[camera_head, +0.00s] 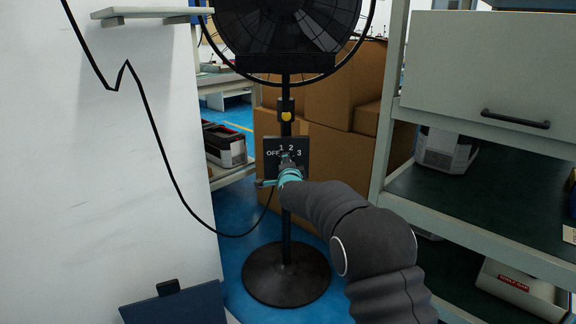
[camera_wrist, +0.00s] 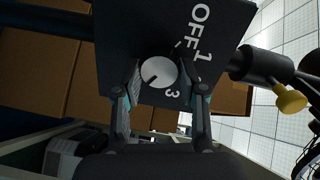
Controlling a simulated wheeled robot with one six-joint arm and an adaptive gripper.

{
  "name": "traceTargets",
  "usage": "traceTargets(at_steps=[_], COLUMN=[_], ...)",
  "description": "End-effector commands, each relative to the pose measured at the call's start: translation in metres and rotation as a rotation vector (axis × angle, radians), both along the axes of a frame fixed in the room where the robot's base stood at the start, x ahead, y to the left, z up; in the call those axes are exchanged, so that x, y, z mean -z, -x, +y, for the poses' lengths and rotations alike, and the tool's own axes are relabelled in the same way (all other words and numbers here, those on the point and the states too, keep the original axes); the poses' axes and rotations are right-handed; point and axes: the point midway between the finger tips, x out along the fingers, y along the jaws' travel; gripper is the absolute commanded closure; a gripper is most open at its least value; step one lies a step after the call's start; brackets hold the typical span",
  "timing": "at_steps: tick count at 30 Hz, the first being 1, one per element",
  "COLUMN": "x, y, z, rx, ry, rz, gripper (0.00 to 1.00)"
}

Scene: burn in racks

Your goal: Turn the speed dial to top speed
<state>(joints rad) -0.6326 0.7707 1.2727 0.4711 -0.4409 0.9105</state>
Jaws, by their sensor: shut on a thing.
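The speed dial (camera_wrist: 158,72) is a round pale knob on a black panel (camera_wrist: 125,40) marked OFF, 1 and 3 in the wrist view. A short dark line shows on the lower-left part of its face; the 3 is below and right of it. My gripper (camera_wrist: 159,80) is shut on the dial, one finger on each side. The 2 is hidden in the wrist view, around the right finger.
The fan (camera_head: 285,25) stands on a round black base (camera_head: 286,275). A black cable (camera_head: 165,150) hangs along the white wall at left. Cardboard boxes (camera_head: 335,95) are behind the pole. A shelf unit (camera_head: 480,225) stands close on the right.

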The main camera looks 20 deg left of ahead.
Motion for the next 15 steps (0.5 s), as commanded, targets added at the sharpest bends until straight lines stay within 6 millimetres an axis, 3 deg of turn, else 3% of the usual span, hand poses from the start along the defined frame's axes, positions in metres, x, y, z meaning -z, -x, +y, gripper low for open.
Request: traceTargets(at_steps=[7, 8, 9, 11, 15], x=[-0.0017, -0.0018, -0.0018, -0.0016, -0.0010], y=[0.0008, 0.0008, 0.0008, 0.0004, -0.0008], z=[0.0017, 0.0017, 0.0017, 0.0011, -0.0012], rx=[-0.002, -0.002, -0.002, -0.001, 0.002], ry=[-0.002, -0.002, -0.002, -0.001, -0.001], rz=[-0.002, -0.002, -0.002, -0.001, -0.001], gripper=[0.93, 0.53, 0.44, 0.33, 0.33])
